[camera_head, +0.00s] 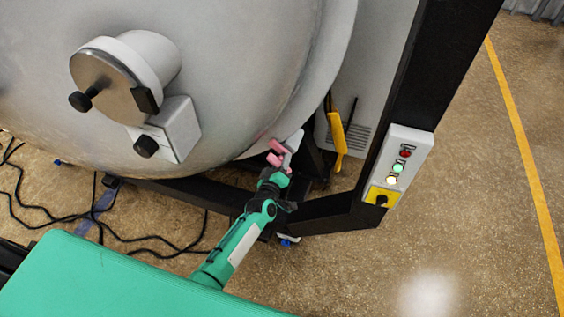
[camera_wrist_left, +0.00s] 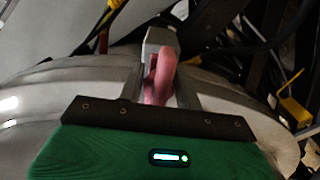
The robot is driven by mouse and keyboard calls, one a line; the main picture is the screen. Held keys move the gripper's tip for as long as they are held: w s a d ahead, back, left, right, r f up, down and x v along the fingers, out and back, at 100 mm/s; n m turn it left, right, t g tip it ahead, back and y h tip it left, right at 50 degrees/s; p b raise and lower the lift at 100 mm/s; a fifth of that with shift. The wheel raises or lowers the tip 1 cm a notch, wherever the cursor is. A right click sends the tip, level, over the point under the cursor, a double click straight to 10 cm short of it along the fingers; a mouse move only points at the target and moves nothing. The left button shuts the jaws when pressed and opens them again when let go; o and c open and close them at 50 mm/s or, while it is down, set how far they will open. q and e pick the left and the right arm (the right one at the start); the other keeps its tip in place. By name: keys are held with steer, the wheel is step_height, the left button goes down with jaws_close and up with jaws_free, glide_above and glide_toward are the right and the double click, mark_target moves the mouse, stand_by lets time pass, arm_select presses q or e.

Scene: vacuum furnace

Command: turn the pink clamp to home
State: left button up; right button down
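The pink clamp (camera_head: 278,152) is at the lower right rim of the big grey furnace door, beside a light grey block. My left gripper (camera_head: 276,168) reaches up to it from below. In the left wrist view the clamp's rounded pink end (camera_wrist_left: 160,80) stands between the two grey fingers of my left gripper (camera_wrist_left: 161,88). The fingers lie close along both sides of it. I cannot tell whether they press on it. The fingers hide part of the clamp. My right gripper is not in view.
The rounded furnace door (camera_head: 230,70) fills the upper left, with a round port (camera_head: 110,80) on it. A yellow handle (camera_head: 338,135) hangs right of the clamp. A control box (camera_head: 400,165) is on the black post. Black cables (camera_head: 150,240) lie on the floor.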

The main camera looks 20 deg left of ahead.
arm_select(q)
steer(key=s, duration=1.3)
steer(key=shift+s+a, duration=0.25)
steer(key=shift+s, duration=0.15)
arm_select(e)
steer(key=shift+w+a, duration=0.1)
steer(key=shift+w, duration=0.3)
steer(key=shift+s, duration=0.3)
